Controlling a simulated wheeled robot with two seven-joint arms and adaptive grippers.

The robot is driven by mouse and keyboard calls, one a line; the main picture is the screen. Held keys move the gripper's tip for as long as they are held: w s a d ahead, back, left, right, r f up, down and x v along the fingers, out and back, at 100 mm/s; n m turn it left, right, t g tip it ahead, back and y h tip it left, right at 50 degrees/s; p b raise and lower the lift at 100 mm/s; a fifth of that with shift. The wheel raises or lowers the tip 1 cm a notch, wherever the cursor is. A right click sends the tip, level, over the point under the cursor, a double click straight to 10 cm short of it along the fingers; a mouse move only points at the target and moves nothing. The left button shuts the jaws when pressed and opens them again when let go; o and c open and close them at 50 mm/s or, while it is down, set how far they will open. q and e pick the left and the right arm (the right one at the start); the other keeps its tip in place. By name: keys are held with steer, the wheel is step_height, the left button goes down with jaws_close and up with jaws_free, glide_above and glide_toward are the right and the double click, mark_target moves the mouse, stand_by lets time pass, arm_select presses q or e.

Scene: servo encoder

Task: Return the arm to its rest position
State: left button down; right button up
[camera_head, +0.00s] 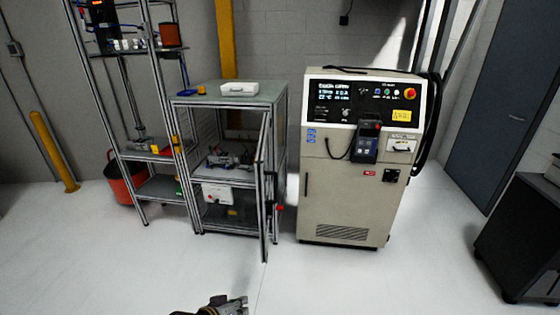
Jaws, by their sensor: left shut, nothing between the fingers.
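My left gripper (237,302) shows at the bottom edge of the head view, low in front of the cabinets. It is shut, with nothing seen between its fingers. Only its front end and a bit of the wrist are in the picture; the rest of the arm is cut off by the lower edge. It is apart from all the furniture, with white floor around it. My right gripper is not in view.
An aluminium-framed cabinet (187,101) stands ahead with its door (262,190) swung open towards me. A beige control cabinet (340,205) stands to its right, shelves (160,189) to its left. A dark cabinet (520,235) is at far right. The near floor is clear.

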arm_select(q)
steer(key=s+a+r+m+g+y, duration=0.2)
steer(key=s+a+g+y, duration=0.25)
steer(key=s+a, duration=0.7)
steer(key=s+f, duration=0.3)
steer(key=f, duration=2.9)
steer(key=s+a+f+g, duration=0.2)
steer(key=s+a+f, duration=0.1)
steer(key=s+f, duration=1.7)
steer(key=s, duration=0.3)
steer(key=shift+a+f, duration=0.15)
steer(key=shift+f, duration=0.15)
steer(key=shift+y, duration=0.25)
